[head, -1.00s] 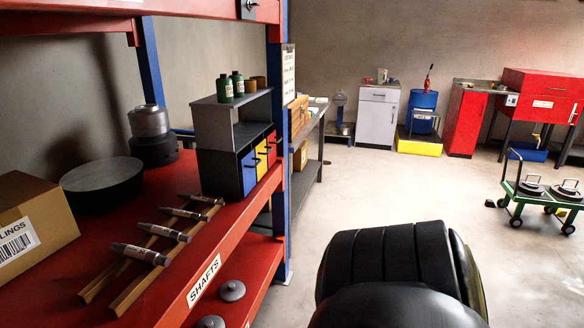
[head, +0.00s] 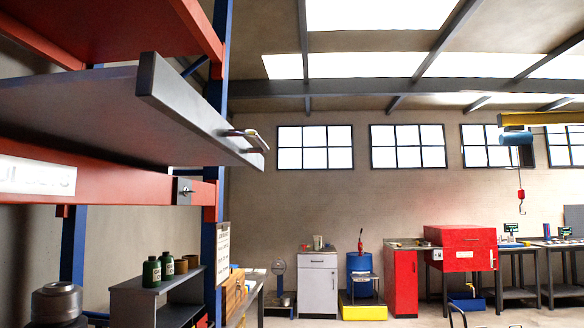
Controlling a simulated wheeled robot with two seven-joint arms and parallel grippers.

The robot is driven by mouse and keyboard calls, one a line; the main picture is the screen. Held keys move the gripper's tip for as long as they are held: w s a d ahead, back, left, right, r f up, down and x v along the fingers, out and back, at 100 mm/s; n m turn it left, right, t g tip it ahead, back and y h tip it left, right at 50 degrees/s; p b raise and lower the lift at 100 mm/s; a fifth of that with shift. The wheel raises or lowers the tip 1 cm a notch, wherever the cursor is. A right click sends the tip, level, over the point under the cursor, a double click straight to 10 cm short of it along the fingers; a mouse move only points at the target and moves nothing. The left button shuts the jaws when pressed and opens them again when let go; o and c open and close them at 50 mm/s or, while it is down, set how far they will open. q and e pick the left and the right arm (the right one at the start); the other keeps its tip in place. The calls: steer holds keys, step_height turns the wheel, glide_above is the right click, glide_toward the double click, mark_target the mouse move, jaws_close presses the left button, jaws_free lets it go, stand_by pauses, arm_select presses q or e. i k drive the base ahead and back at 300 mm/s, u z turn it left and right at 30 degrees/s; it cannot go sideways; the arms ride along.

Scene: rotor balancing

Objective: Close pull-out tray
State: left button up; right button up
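The pull-out tray (head: 110,100) is a dark grey shelf at the upper left. It juts out from the red and blue rack, above a red beam. Its front panel (head: 195,120) stands well clear of the blue rack post. A handle (head: 247,140) sits on the front panel near its right end. I see the tray from slightly below, so its top surface and anything on it are hidden. The rear of the tray runs out of the picture at the left. Neither of my grippers shows in the head view.
A black latch (head: 184,191) is on the red beam (head: 110,182) below the tray. Lower down stand green bottles (head: 152,272) on a grey organizer. A grey cabinet (head: 318,283), blue drum (head: 360,268) and red cabinet (head: 460,248) line the far wall. The air right of the tray is clear.

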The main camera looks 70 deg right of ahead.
mark_target(146, 114)
steer(key=z, duration=1.25)
steer(key=k, duration=0.1)
steer(key=z, duration=0.8)
